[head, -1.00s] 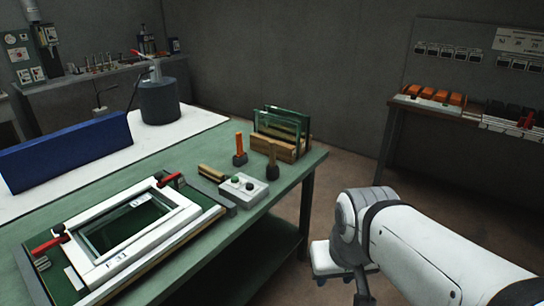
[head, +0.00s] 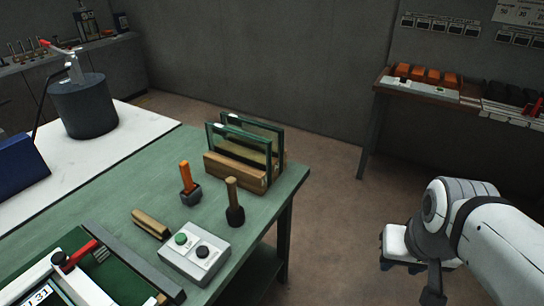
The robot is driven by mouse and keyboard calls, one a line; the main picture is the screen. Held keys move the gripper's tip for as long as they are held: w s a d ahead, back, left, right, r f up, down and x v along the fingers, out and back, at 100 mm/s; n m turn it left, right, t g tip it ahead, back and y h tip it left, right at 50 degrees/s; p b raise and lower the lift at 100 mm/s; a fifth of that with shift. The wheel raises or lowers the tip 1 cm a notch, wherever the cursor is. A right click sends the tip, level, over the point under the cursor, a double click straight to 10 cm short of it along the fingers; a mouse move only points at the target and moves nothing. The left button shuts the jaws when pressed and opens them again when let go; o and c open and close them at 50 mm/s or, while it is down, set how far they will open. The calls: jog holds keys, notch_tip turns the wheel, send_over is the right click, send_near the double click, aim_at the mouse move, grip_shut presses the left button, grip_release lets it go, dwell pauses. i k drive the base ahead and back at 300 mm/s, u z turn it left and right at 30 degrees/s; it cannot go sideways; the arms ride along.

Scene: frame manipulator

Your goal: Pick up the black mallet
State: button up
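The black mallet (head: 235,213) stands on its dark head near the right edge of the green workbench (head: 150,180), its light wooden handle pointing up. A second tool with an orange handle and a dark grey head (head: 190,185) stands just to its left. My gripper (head: 405,262) is at the lower right, beyond the bench's right edge and well apart from the mallet. My own arm partly hides it, and its finger opening is unclear. I see nothing held in it.
A wooden rack with glass panes (head: 240,165) stands behind the mallet. In front are a button box (head: 195,252) with green and black buttons and a wooden block (head: 151,223). A clamped frame (head: 55,275) lies lower left. A shelf with orange items (head: 425,87) stands back right. Floor between is clear.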

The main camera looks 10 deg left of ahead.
aim_at(236, 213)
jog(key=u, duration=0.15)
jog(key=i, duration=0.9)
jog(key=u, duration=0.6)
